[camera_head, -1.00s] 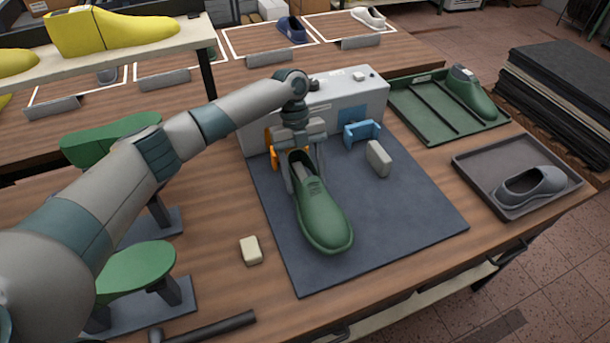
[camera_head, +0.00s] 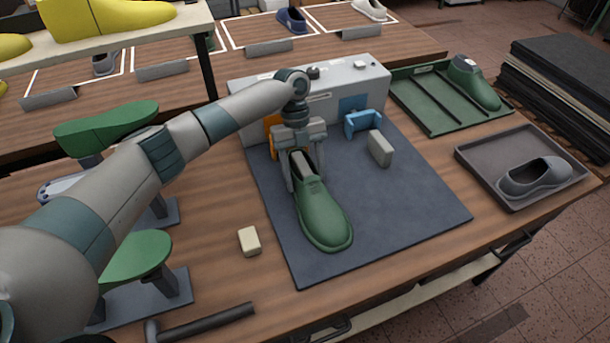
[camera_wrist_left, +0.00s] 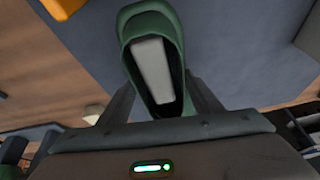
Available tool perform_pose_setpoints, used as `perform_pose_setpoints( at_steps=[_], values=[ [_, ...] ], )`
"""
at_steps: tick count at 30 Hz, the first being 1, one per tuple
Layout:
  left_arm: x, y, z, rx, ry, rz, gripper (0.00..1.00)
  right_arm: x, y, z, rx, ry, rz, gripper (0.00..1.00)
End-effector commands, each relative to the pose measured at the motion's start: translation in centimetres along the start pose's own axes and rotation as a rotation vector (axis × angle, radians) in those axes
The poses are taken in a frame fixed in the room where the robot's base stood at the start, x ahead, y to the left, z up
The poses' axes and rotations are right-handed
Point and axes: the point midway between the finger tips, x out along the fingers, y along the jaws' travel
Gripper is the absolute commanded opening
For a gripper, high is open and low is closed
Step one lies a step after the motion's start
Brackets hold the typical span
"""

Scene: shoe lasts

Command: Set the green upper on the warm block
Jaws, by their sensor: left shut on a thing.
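The green upper (camera_head: 322,215) is a slip-on shoe with its toe toward the front, over the dark mat (camera_head: 400,220). My left gripper (camera_head: 305,185) is shut on its heel end; the wrist view shows the opening of the upper (camera_wrist_left: 155,60) between the fingers (camera_wrist_left: 160,105), with a pale grey insole inside. I cannot tell whether the sole touches the mat. The orange block (camera_head: 272,130), on the front of the grey machine (camera_head: 350,80), is partly hidden behind my gripper. It also shows at the top of the wrist view (camera_wrist_left: 65,7). My right gripper is not in view.
A cream block (camera_head: 249,241) and hammer (camera_head: 205,322) lie left of the mat. Green (camera_head: 425,115) and grey (camera_head: 485,180) trays hold shoes at right. The mat's front right is clear.

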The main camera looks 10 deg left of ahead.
Motion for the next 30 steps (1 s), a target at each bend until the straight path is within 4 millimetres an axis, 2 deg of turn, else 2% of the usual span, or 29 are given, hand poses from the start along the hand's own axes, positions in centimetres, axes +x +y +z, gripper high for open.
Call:
perform_pose_setpoints(
  at_steps=[26, 27, 29, 30],
  values=[
    [0.28, -0.01, 0.12, 0.000, 0.000, 0.000, 0.34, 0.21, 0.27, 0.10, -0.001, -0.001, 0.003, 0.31],
    [0.28, -0.01, 0.12, 0.000, 0.000, 0.000, 0.63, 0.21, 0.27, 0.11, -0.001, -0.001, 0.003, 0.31],
    [0.28, -0.01, 0.12, 0.001, 0.000, 0.000, 0.77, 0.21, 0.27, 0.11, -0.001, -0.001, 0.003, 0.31],
    [0.28, 0.00, 0.12, 0.001, 0.000, 0.000, 0.80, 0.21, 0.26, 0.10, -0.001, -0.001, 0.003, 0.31]
  ],
)
